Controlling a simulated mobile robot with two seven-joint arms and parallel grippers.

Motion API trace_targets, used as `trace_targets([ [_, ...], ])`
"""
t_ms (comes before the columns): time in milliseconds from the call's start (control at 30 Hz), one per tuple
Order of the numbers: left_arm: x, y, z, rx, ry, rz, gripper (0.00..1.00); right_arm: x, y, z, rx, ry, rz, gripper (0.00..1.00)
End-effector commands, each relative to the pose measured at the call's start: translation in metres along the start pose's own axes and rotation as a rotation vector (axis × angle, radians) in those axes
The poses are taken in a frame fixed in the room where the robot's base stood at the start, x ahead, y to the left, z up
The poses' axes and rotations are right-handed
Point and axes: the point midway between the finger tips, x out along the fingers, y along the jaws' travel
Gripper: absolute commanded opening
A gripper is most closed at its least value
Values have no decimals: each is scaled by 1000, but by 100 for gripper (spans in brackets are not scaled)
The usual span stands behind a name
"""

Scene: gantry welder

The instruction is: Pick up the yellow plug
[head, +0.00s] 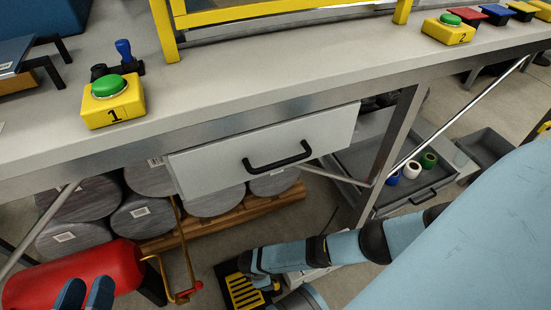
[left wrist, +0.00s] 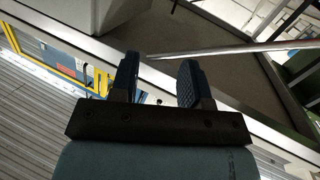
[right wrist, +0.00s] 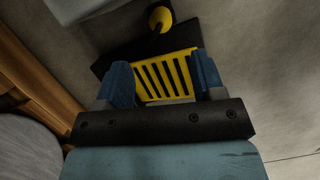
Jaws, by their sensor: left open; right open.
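In the right wrist view, a yellow slotted piece (right wrist: 165,75) on a dark base shows between and beyond the fingers of my right gripper (right wrist: 163,72). A small round yellow piece (right wrist: 160,18) with a dark stem lies farther off. I cannot tell for sure which is the yellow plug. The slotted piece also shows low in the head view (head: 243,291), beside the end of my right arm. My right gripper is open, with no visible contact. My left gripper (head: 85,292) is open and empty at the lower left; it also shows in the left wrist view (left wrist: 158,68).
A grey workbench (head: 250,90) with a drawer (head: 262,150) stands above. Below it are a red cylinder (head: 75,278) and several grey drums (head: 145,217) on a wooden pallet (head: 225,215). A grey tray (head: 350,165) holds coloured spools. Bench legs and bars border the space.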

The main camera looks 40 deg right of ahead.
Motion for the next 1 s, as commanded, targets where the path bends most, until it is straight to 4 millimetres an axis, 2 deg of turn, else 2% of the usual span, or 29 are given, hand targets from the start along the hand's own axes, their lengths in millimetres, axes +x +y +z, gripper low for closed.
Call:
trace_targets([
  [33,2,-3,8,17,-2,2,43,15,0,-2,0,0,1,62],
  [100,4,-7,6,58,21,0,43,25,0,-1,0,0,1,62],
  [367,6,-12,2,130,63,-3,43,44,0,0,0,0,1,62],
  [467,8,-17,5,183,89,-7,43,60,-2,3,0,0,1,62],
  [633,12,-26,-4,305,158,-11,43,83,-3,4,0,1,2,62],
  [967,13,-27,-10,342,180,-14,43,87,-3,6,1,3,2,62],
  [1000,13,-27,-10,341,180,-14,43,87,-3,6,1,3,2,56],
])
